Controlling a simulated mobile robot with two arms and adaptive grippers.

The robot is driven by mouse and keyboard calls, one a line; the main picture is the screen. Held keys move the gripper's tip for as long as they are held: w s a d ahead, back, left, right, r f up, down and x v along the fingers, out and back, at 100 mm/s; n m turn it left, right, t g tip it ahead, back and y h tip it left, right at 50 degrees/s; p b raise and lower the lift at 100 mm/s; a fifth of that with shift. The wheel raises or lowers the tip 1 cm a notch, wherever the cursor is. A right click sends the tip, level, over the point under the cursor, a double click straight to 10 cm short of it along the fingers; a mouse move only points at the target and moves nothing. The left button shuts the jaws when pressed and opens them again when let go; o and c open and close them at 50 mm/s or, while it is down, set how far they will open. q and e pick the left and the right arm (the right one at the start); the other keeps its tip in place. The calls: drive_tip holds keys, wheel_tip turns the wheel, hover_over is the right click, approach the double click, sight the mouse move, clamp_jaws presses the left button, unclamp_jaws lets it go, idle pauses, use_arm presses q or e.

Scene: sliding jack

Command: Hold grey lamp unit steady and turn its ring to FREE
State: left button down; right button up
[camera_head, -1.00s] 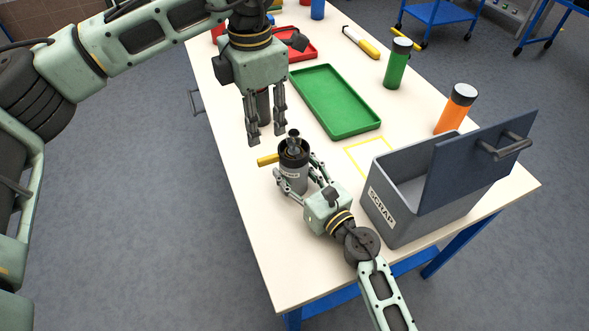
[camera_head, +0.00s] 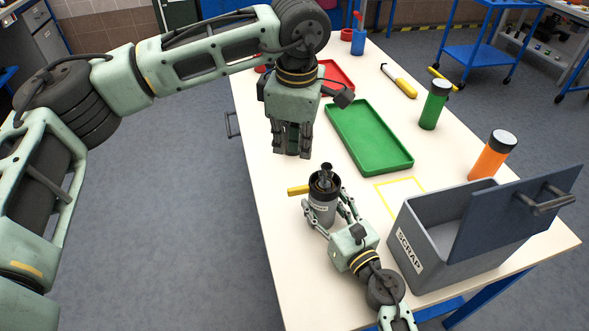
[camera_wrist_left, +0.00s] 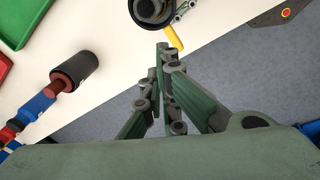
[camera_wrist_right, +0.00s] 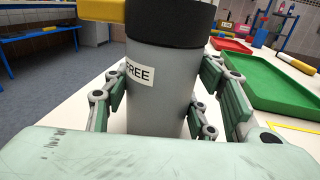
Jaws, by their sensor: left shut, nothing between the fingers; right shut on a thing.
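The grey lamp unit (camera_head: 321,213) stands upright near the table's left edge, with a black ring at its top and a yellow lever (camera_head: 299,190) pointing left. In the right wrist view a white FREE label (camera_wrist_right: 140,75) is on the grey body (camera_wrist_right: 158,108); the yellow lever (camera_wrist_right: 102,10) is above and left of it. My right gripper (camera_head: 326,222) is shut around the body, fingers on both sides. My left gripper (camera_head: 292,154) is shut and empty, above and behind the unit, apart from the lever. The left wrist view shows its fingertips (camera_wrist_left: 163,50) near the lever (camera_wrist_left: 173,38).
A grey SCRAP bin (camera_head: 408,250) with a blue panel stands right of the unit. A yellow outline (camera_head: 399,184) and a green tray (camera_head: 368,138) lie behind. Green (camera_head: 434,105) and orange (camera_head: 492,155) cylinders stand right. A dark cylinder (camera_wrist_left: 73,65) shows in the left wrist view.

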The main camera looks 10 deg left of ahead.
use_arm(q)
wheel_tip(320, 180, down, 9)
drive_tip(key=w+m+t, duration=0.2)
drive_tip(key=m, duration=1)
drive_tip(key=shift+a+r+y, duration=0.15)
drive_tip(key=shift+a+y, duration=0.15)
drive_tip(key=shift+y, duration=0.1)
